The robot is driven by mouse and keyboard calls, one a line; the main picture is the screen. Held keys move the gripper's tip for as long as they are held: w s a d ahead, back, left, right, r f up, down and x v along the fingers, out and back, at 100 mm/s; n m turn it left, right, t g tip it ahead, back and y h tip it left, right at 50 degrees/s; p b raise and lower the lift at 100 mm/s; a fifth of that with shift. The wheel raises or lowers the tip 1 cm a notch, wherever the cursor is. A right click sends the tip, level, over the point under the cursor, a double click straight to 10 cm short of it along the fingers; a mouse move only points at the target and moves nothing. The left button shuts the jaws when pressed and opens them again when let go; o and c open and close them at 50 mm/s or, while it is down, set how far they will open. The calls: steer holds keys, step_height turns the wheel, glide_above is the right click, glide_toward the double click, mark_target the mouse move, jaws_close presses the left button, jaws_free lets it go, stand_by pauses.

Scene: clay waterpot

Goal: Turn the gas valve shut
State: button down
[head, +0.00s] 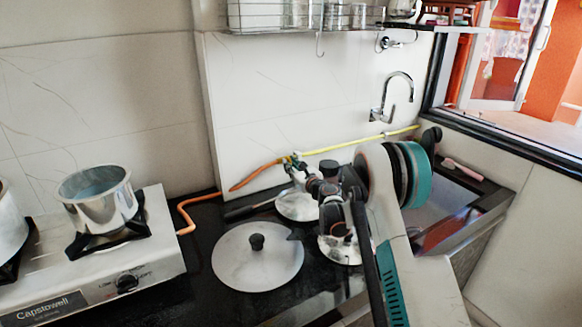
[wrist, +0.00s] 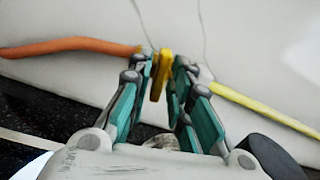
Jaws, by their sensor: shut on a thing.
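The gas valve's yellow handle (wrist: 160,76) stands between my two fingertips in the wrist view. My gripper (wrist: 164,68) is shut on it. The orange hose (wrist: 70,46) meets the valve from the left and the yellow pipe (wrist: 262,108) leaves it to the right, along the wall. The valve body is mostly hidden behind the fingers. In the head view my gripper (head: 297,164) is at the joint of hose and pipe, and the handle is too small and covered to make out its angle.
A gas stove (head: 150,245) with a steel pot (head: 97,198) stands at left. A round lid (head: 257,270) lies on the black counter below my arm, with other lids near it. A tap (head: 390,97), a wire rack (head: 290,15) and a window (head: 500,60) are behind and right.

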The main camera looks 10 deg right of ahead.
steer(key=shift+a+m, duration=0.15)
steer(key=shift+m, duration=0.75)
steer(key=shift+r, duration=0.1)
steer(key=c, duration=1.7)
jaws_free()
steer(key=shift+w, duration=0.1)
